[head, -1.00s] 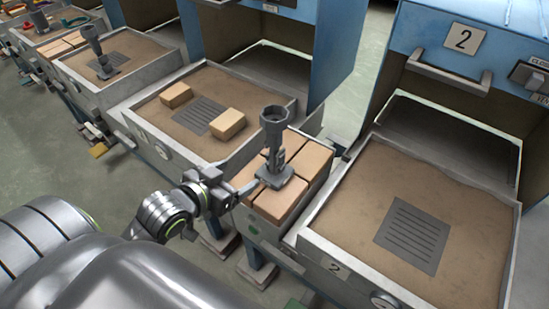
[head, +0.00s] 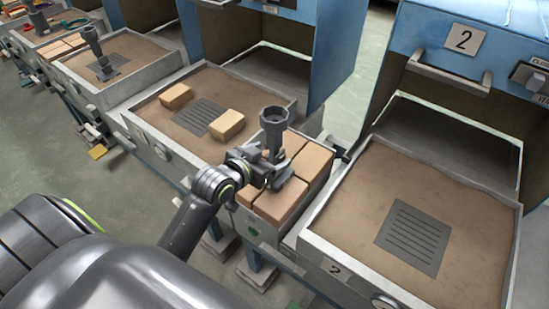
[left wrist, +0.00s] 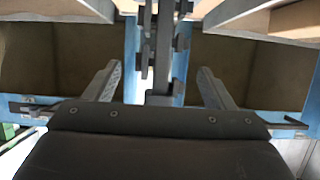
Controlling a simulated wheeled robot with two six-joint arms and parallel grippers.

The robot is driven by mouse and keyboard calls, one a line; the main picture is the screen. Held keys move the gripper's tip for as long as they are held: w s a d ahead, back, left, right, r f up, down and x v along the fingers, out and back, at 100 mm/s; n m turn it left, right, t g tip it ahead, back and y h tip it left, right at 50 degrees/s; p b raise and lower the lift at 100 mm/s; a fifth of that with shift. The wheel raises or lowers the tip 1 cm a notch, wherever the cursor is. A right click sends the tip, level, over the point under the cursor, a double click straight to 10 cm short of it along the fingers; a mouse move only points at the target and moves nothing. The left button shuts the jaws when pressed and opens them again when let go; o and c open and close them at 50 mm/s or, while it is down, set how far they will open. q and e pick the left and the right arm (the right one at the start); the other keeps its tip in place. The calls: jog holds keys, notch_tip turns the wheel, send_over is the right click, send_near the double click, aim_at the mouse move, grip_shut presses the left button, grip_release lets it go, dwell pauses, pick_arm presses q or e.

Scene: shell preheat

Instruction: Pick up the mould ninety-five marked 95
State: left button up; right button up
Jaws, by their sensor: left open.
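A dark grey mould (head: 274,125), a cup on a stem with a foot, stands upright on the tan bricks between two sand trays. No 95 is legible on it. My left gripper (head: 268,172) reaches its stem from the left and hides part of the foot. In the left wrist view the gripper (left wrist: 160,80) is open, with its two fingers apart on either side of what looks like the mould's dark stem (left wrist: 164,45). I cannot tell whether they touch it. A similar grey mould (head: 93,45) stands in the far left tray. My right gripper is out of view.
The tan bricks (head: 281,202) fill a narrow rest between the trays. Tray 2 (head: 345,240) at right holds sand with a slotted grate (head: 413,237). The middle tray (head: 150,130) holds two loose bricks. Blue ovens (head: 440,45) stand behind.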

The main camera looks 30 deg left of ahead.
aim_at(279, 150)
pick_arm(q)
jog(key=x, duration=0.4)
jog(key=shift+w, duration=0.45)
jog(key=c, duration=1.4)
